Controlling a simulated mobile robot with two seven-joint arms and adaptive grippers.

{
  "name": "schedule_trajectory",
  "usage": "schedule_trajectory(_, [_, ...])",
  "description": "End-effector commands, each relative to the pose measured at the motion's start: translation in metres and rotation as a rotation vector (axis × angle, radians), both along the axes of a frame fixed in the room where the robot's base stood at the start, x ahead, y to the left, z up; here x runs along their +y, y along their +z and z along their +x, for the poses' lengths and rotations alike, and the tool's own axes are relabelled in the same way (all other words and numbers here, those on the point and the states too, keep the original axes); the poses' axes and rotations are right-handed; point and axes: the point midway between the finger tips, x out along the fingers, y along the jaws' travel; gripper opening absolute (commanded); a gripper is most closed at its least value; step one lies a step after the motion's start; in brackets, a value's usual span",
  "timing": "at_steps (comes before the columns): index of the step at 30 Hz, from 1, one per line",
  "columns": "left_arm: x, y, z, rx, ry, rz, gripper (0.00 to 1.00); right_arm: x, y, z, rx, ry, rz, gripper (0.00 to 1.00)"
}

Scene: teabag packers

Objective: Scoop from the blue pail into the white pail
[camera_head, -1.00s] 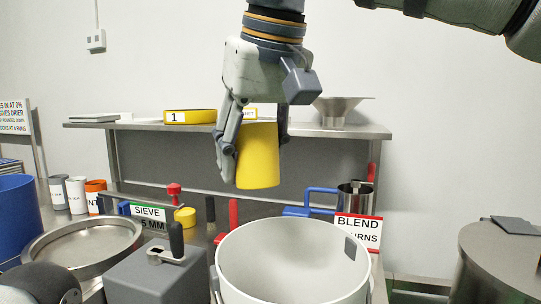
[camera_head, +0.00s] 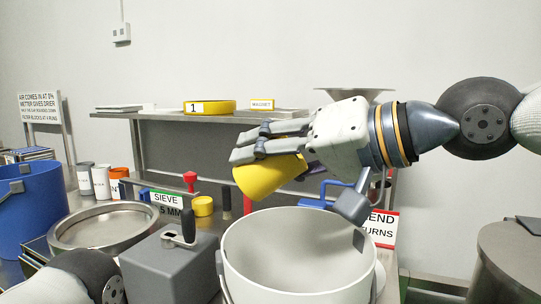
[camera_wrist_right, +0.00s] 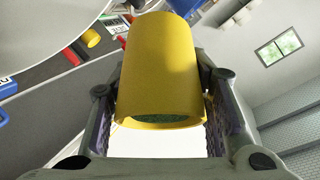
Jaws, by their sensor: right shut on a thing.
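My right gripper (camera_head: 240,148) is shut on the yellow scoop (camera_head: 268,176), a plain cup shape. It holds the scoop tipped over on its side, above the back left rim of the white pail (camera_head: 290,262). The right wrist view also shows the scoop (camera_wrist_right: 162,62) between the fingers, with dark green matter visible just inside its near end. The visible inside of the white pail looks bare; its bottom is hidden. The blue pail (camera_head: 32,212) stands at the far left, its contents out of sight. My left gripper is out of view.
A round steel sieve pan (camera_head: 75,240) and a grey box with a black handle (camera_head: 160,270) stand left of the white pail. A blue-handled steel jug is behind it. A shelf (camera_head: 165,117) runs along the back. A steel drum (camera_head: 510,255) is at right.

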Motion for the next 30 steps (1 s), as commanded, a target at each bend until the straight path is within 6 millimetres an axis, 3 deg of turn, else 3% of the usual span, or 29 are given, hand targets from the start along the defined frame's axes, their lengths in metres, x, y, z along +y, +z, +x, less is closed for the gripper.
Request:
schedule_trajectory(5, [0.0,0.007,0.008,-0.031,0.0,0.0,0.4,-0.003,0.013,-0.004,-0.061,0.001,0.246,0.25])
schedule_trajectory(16, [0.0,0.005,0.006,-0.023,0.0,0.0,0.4,-0.013,0.026,-0.003,-0.149,-0.004,0.742,0.25])
schedule_trajectory(21, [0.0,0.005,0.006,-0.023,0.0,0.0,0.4,-0.017,0.032,-0.004,-0.175,-0.003,0.837,0.25])
schedule_trajectory(30, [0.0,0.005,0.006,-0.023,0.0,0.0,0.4,-0.017,0.033,-0.004,-0.178,-0.002,0.844,0.25])
